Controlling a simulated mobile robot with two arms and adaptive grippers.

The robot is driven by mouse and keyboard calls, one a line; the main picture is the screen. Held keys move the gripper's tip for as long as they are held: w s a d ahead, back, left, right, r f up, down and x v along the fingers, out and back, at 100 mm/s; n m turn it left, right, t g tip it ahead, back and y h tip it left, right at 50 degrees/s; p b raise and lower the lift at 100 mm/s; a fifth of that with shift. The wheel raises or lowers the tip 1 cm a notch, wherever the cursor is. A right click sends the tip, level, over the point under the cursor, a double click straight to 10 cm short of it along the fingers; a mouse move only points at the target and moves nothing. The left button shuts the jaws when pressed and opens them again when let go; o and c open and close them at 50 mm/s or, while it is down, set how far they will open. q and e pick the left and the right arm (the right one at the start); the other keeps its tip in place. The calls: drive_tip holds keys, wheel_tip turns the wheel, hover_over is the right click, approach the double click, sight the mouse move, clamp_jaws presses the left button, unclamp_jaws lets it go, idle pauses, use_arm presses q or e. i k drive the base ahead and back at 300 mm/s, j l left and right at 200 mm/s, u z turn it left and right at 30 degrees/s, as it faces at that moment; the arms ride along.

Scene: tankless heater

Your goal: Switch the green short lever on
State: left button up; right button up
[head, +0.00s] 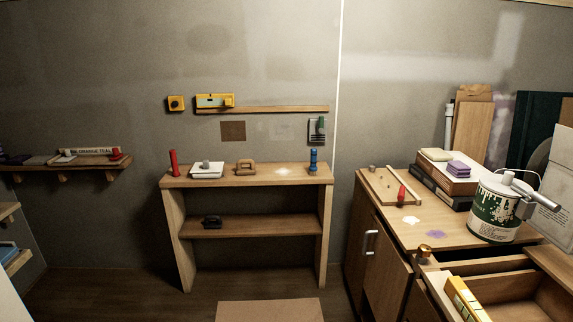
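A small green lever (321,124) shows on a grey wall-mounted plate (316,138), just left of the room's corner and above the right end of the wooden shelf unit. It is too small to tell its exact position. Neither of my grippers is in view.
The wooden shelf unit (246,178) stands against the back wall, with a red cylinder (173,163) and a blue one (313,161) on top. A wooden cabinet (450,230) with an open drawer (500,290) fills the right. Floor shows in front of the shelf unit.

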sight(320, 129)
drive_tip(key=i, duration=1.15)
drive_tip(key=i+l+u, duration=0.1)
drive_tip(key=i, duration=1)
